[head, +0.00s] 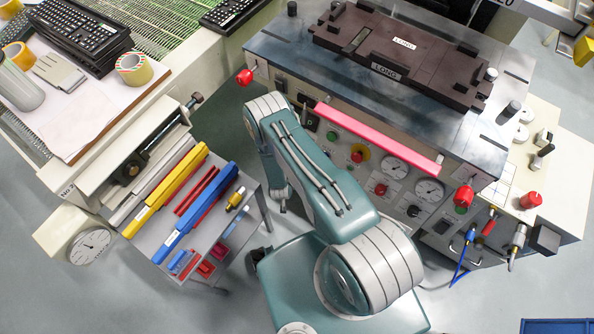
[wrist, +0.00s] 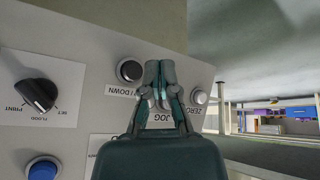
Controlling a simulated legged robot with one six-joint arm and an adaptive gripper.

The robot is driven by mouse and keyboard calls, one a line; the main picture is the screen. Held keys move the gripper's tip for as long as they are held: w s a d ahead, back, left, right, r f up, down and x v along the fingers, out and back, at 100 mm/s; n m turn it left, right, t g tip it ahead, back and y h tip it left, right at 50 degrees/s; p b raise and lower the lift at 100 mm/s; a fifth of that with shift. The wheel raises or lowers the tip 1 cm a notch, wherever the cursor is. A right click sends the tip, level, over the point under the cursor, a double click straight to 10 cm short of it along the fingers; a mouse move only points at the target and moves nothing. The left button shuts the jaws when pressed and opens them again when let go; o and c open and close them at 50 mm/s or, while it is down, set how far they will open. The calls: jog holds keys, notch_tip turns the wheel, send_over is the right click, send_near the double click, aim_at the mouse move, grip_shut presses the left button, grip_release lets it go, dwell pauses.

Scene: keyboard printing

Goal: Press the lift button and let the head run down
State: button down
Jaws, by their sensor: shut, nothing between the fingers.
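In the wrist view my gripper (wrist: 160,75) is shut and empty, its fingertips in front of a pale control panel (wrist: 95,60). A black round button (wrist: 130,71) sits just left of the fingertips, above a label reading "/ DOWN", partly covered by the fingers. I cannot tell whether the fingertips touch the panel. In the head view my arm bends down beside the machine (head: 300,75), and the gripper is not clearly seen. A dark brown plate marked "LONG" (head: 440,62), possibly the head, lies on the machine top.
Near the fingertips are a pale button (wrist: 199,97) by "ZERO" and a "JOG" label. A print/flood/set knob (wrist: 36,95) and blue button (wrist: 43,169) are left. A pink bar (head: 375,138) crosses the machine front; a tool cart (head: 215,215) stands left of my arm.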

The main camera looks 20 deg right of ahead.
jog(key=w+d, duration=0.1)
jog(key=w+d+f, duration=0.1)
jog(key=d, duration=0.1)
jog(key=shift+w+d+f, duration=0.1)
jog(key=shift+w+f, duration=0.1)
jog(key=shift+w, duration=0.1)
dwell(1.3)
jog(key=shift+w+d, duration=0.2)
jog(key=shift+d, duration=0.1)
jog(key=shift+w+d+f, duration=0.2)
jog(key=shift+w+d, duration=0.1)
jog(key=shift+d, duration=0.1)
dwell(0.8)
dwell(0.3)
jog(key=shift+s+a+r, duration=0.3)
jog(key=shift+s+a, duration=0.2)
jog(key=shift+a, duration=0.2)
